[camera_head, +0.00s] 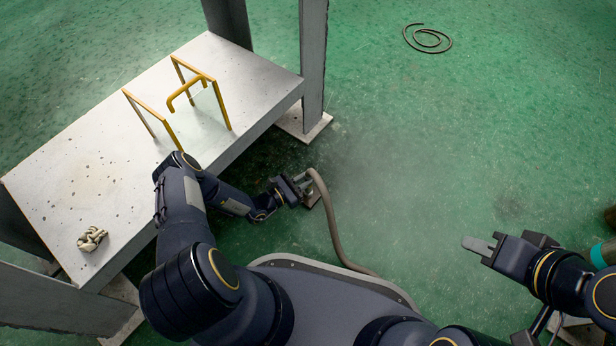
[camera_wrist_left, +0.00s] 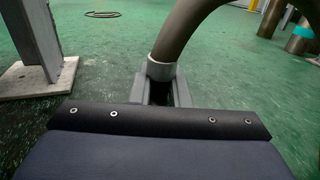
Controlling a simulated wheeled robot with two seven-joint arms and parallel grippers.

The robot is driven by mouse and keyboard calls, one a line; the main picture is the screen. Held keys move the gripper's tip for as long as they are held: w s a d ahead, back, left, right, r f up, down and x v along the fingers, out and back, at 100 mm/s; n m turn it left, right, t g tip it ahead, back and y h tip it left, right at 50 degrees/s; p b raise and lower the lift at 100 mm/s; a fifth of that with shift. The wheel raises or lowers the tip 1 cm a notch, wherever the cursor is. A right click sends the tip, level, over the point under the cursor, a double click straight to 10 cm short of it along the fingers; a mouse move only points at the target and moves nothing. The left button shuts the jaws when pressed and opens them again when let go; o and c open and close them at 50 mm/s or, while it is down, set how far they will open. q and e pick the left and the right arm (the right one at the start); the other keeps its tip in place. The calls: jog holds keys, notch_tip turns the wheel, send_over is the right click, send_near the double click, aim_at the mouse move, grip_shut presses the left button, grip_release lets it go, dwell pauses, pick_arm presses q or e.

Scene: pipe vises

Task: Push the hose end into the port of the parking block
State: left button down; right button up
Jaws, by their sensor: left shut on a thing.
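The brown-grey hose (camera_head: 334,222) arches up from beside my base to my left gripper (camera_head: 303,188), which is out over the green floor, right of the bench. In the left wrist view the hose (camera_wrist_left: 185,30) ends in a light grey collar (camera_wrist_left: 161,70), and the left gripper (camera_wrist_left: 160,92) is shut on this end. The hose bends up and to the right from the collar. The tip below the jaws is hidden. I cannot make out the parking block or its port in either view. My right gripper (camera_head: 480,245) is over the floor at the right, apart from the hose.
A dark coil (camera_head: 428,39) lies on open floor.

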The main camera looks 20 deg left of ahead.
pick_arm(q)
jog(key=shift+f, duration=0.45)
jog(key=c, duration=1.3)
grip_release()
jog(key=shift+s, duration=0.1)
jog(key=p+v, duration=0.2)
jog(key=v, duration=0.5)
jog(key=shift+s+a, duration=0.25)
jog(key=shift+s, duration=0.05)
